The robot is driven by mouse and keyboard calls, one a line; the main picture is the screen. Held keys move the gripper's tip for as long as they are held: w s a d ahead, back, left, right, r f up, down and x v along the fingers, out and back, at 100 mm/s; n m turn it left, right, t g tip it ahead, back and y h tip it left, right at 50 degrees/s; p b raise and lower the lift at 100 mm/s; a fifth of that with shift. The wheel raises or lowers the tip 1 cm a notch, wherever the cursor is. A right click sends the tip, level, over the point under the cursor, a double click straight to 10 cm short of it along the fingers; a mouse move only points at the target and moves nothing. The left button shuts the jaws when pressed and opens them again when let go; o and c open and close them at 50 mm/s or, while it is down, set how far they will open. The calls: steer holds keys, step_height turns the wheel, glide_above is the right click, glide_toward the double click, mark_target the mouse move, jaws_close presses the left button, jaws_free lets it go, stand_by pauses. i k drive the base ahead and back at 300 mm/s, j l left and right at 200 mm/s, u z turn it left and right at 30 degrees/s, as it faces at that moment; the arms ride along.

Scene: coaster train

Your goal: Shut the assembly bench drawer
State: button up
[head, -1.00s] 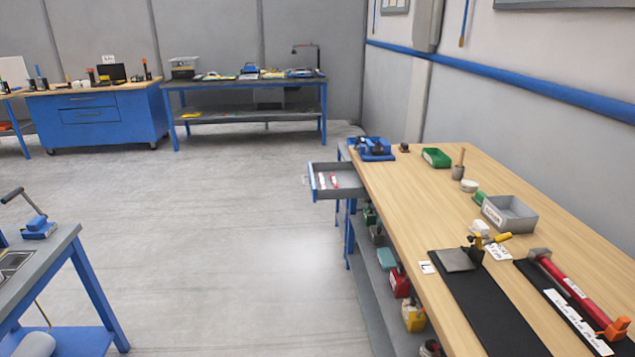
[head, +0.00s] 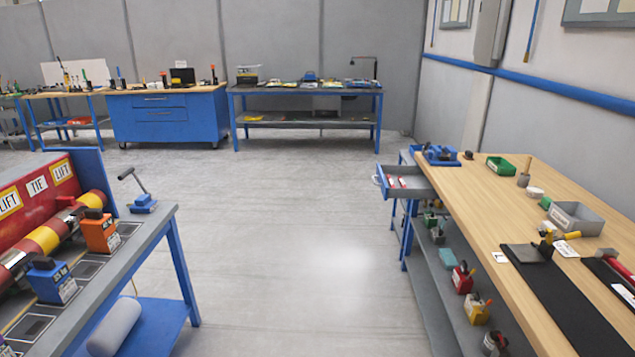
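The assembly bench (head: 475,217) with a light wooden top runs along the right side of the head view. Its drawer (head: 411,193) is pulled out from the far left end, over the aisle. It is a grey tray with a blue front panel (head: 380,182), and a few red and white items (head: 397,182) lie inside. A small pale part, perhaps the handle, shows at the front panel's left. My gripper is not in view, so its state and its distance from the drawer are hidden.
The grey floor (head: 290,220) between the benches is clear up to the drawer. A blue-legged bench (head: 172,262) with a red machine stands at the left. A blue cabinet (head: 165,118) and a long table (head: 305,91) stand at the back.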

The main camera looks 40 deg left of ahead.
mark_target(418, 185)
steer(key=i+j+u, duration=0.25)
steer(key=j, duration=0.15)
steer(key=j+u, duration=0.25)
steer(key=i+j+u, duration=0.2)
steer(key=i+j, duration=0.3)
steer(key=j, duration=0.15)
steer(key=i+j, duration=0.25)
steer(key=j, duration=0.2)
steer(key=i+u, duration=0.15)
steer(key=i, duration=0.6)
steer(key=i+u, duration=0.15)
steer(key=i, duration=0.65)
steer(key=i+l+u, duration=0.15)
steer(key=i, duration=0.6)
